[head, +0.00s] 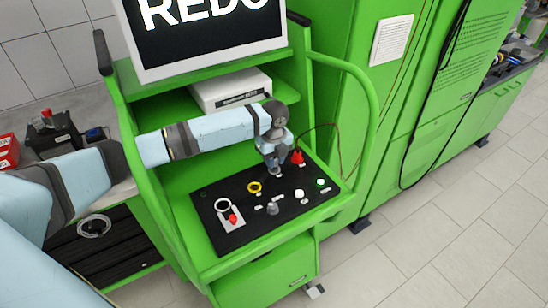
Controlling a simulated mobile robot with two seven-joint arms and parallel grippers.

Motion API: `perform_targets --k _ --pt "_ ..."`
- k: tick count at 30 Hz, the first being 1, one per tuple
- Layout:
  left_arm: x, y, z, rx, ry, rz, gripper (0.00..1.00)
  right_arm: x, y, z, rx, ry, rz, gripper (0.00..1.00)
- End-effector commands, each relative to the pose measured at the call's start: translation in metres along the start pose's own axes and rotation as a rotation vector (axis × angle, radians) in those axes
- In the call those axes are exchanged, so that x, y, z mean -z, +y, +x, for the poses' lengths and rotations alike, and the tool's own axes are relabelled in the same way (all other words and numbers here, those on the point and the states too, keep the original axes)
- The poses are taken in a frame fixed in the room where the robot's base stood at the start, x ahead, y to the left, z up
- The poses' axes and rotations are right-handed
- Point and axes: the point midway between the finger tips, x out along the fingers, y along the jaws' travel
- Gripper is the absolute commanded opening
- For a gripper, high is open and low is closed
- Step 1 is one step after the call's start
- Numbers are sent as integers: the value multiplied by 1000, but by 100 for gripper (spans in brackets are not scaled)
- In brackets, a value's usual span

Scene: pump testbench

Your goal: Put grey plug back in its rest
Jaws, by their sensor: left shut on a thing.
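My left gripper (276,168) points down over the far middle of the black panel (245,230). It is shut on a small grey piece, which looks like the grey plug (279,175). Most of the plug is hidden by the fingers, and I cannot tell whether it touches the panel. A red plug-like piece (297,158) stands just right of the gripper, with a thin red cable rising behind it. I cannot make out the grey plug's rest. My right gripper is not in view.
The panel carries a yellow ring (254,187), a red button (233,218), a grey knob (272,208), a white button (299,194) and a green one (320,182). A green tubular frame (372,110) bounds the bench. A monitor (205,35) stands above.

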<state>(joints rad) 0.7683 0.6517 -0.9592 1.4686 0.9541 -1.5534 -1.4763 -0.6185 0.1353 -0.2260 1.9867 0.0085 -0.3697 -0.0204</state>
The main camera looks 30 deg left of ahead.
Motion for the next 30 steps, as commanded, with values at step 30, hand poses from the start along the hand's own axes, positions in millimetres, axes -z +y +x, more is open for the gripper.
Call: perform_targets --k 30 --pt "0 0 10 -1 0 -1 8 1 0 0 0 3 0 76"
